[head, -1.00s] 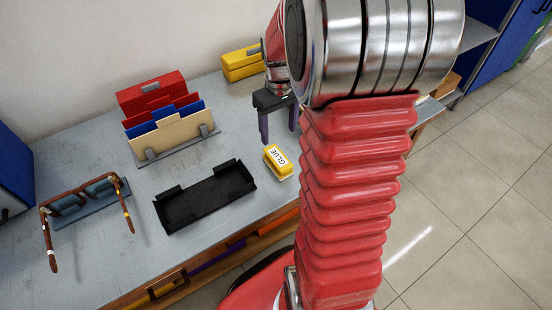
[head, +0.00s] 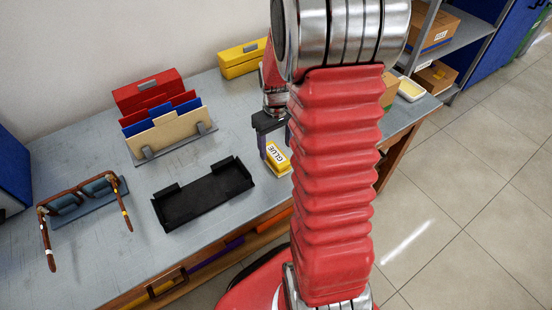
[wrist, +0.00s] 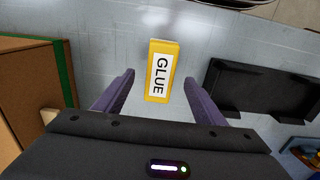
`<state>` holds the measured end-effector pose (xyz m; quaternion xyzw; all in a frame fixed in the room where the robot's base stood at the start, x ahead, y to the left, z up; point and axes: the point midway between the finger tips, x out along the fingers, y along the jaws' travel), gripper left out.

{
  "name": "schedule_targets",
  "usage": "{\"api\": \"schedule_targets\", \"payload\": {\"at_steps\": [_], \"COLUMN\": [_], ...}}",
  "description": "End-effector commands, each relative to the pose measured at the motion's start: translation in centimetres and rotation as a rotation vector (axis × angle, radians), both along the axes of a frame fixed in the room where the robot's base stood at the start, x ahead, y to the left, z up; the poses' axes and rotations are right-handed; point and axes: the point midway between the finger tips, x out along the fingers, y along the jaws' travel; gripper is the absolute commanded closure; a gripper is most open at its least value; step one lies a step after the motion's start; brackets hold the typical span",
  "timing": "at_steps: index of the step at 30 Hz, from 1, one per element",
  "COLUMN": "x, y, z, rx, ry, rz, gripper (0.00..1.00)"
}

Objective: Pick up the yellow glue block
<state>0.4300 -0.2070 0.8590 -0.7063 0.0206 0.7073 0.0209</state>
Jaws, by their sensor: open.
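The yellow glue block (head: 276,157) with a white GLUE label sits on the grey table, near its front edge, right of the black tray (head: 205,197). In the wrist view the glue block (wrist: 161,70) appears between the purple fingers of my gripper (wrist: 160,77), with a gap on each side and no contact visible. In the head view my gripper (head: 275,148) points down at the block, one finger beside its left side. My gripper is open and empty. My arm partly hides it in the head view.
Eyeglasses (head: 84,195) rest on a grey stand at the left. A file holder with colored folders (head: 165,125), a red box (head: 147,90) and a yellow box (head: 243,60) stand at the back. Cardboard boxes (head: 432,30) are on shelving at the right.

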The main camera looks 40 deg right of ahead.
Motion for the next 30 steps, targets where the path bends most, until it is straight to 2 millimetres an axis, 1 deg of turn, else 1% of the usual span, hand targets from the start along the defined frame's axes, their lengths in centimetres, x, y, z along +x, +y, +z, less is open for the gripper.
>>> {"api": "schedule_targets", "payload": {"at_steps": [11,14,21,24,30], "x": [0.0,0.1,0.2,0.2,0.2], "y": [0.0,0.1,0.1,0.1,0.1], "z": [-0.3,-0.9,-3.9,-4.9,-5.3], "rx": [0.000,0.000,0.001,0.000,-0.001], "ry": [-0.001,0.001,0.002,0.001,-0.001], "rz": [0.001,0.001,0.001,0.001,0.001], "gripper": [0.36,0.36,0.36,0.36,0.36]}}
